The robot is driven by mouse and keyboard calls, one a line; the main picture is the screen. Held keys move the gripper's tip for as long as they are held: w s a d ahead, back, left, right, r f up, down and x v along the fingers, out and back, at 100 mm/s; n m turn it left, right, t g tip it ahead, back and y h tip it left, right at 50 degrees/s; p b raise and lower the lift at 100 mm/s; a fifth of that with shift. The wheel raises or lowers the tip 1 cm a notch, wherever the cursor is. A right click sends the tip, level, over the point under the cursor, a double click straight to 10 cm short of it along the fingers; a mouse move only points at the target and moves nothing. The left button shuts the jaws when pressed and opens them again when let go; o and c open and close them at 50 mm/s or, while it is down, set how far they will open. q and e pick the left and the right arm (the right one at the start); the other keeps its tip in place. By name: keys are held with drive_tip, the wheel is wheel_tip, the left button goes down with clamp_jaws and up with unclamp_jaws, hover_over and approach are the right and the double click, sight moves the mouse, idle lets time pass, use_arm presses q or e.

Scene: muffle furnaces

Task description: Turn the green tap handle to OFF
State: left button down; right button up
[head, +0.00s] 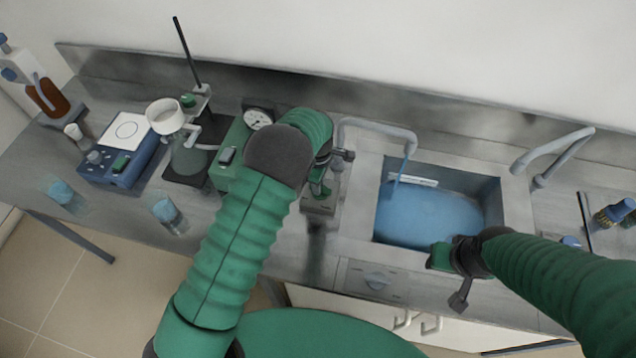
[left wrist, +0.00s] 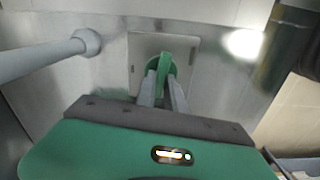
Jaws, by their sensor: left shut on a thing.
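In the left wrist view the green tap handle (left wrist: 166,62) stands in front of a square grey plate (left wrist: 150,50). My left gripper's two grey fingers (left wrist: 163,92) are shut on it, one on each side. In the head view my left gripper (head: 320,185) points down beside the grey tap (head: 375,123), and my own arm hides most of the handle there. A thin blue stream (head: 395,188) hangs below the spout over the sink (head: 492,200), which holds blue water (head: 430,217). My right gripper (head: 455,262) is over the sink's front right edge; its fingers are unclear.
A second tap (head: 550,155) stands right of the sink. Left of my left arm are a pressure gauge (head: 258,118), a flask (head: 188,155), a blue stirrer (head: 125,160) and beakers (head: 168,212). A control panel (head: 376,281) is on the bench front.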

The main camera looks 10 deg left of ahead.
use_arm(q)
drive_tip(key=shift+d+n, duration=0.15)
drive_tip(key=shift+n, duration=0.65)
drive_tip(key=c, duration=1.5)
unclamp_jaws()
drive_tip(key=shift+o, duration=0.3)
drive_tip(key=shift+d, duration=0.1)
wheel_tip(320, 180, up, 17)
drive_tip(key=b, duration=0.1)
drive_tip(key=shift+b, duration=0.4)
drive_tip(key=shift+f, duration=0.15)
